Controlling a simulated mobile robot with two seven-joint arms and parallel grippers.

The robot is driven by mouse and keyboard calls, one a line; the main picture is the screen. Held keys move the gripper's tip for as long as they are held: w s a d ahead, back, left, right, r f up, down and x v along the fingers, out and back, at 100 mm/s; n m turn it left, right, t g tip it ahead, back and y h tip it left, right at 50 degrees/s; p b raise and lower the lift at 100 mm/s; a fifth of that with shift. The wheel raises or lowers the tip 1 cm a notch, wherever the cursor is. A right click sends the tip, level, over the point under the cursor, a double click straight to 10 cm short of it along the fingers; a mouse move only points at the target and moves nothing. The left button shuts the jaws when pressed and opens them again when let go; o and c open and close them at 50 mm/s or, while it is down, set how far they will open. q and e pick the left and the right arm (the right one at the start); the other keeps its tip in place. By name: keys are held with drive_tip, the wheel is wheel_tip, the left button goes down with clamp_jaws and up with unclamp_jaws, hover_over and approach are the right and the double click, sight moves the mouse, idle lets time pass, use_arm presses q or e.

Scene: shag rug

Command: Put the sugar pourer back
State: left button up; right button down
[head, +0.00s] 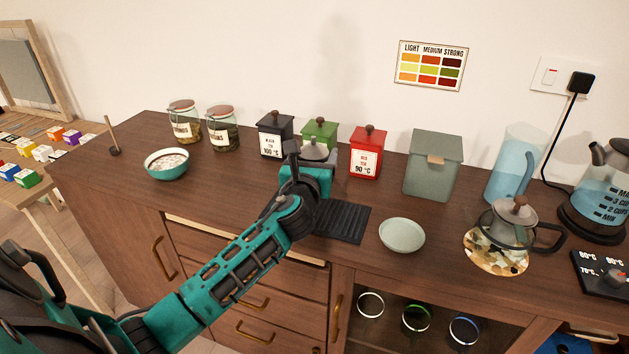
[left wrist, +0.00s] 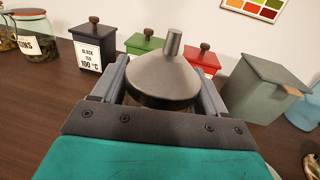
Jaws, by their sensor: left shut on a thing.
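The sugar pourer (head: 316,150) has a grey metal cone top with a short spout. It also shows in the left wrist view (left wrist: 162,78), upright between the fingers. My left gripper (head: 312,160) is shut on it, one finger on each side. The gripper hides the pourer's lower body, so I cannot tell whether its base touches the counter. The pourer is in front of the green tin (head: 320,130), behind a black ribbed mat (head: 343,222). My right gripper is not in view.
The black tin (head: 275,136) and red tin (head: 367,153) stand close behind. A grey-green lidded box (head: 432,170) is to the right. A pale dish (head: 401,235) and a glass teapot (head: 514,224) are nearer the front. A teal bowl (head: 167,165) stands left, with bare counter between.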

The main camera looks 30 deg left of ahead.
use_arm(q)
drive_tip(key=shift+f+b, duration=1.15)
drive_tip(key=shift+f, duration=1.65)
drive_tip(key=shift+f, duration=0.15)
drive_tip(key=o, duration=1.3)
drive_tip(key=shift+o, duration=0.2)
drive_tip(key=shift+s, duration=0.1)
drive_tip(key=v, duration=1.1)
drive_tip(key=shift+s+d, duration=0.2)
drive_tip(key=shift+s, duration=0.15)
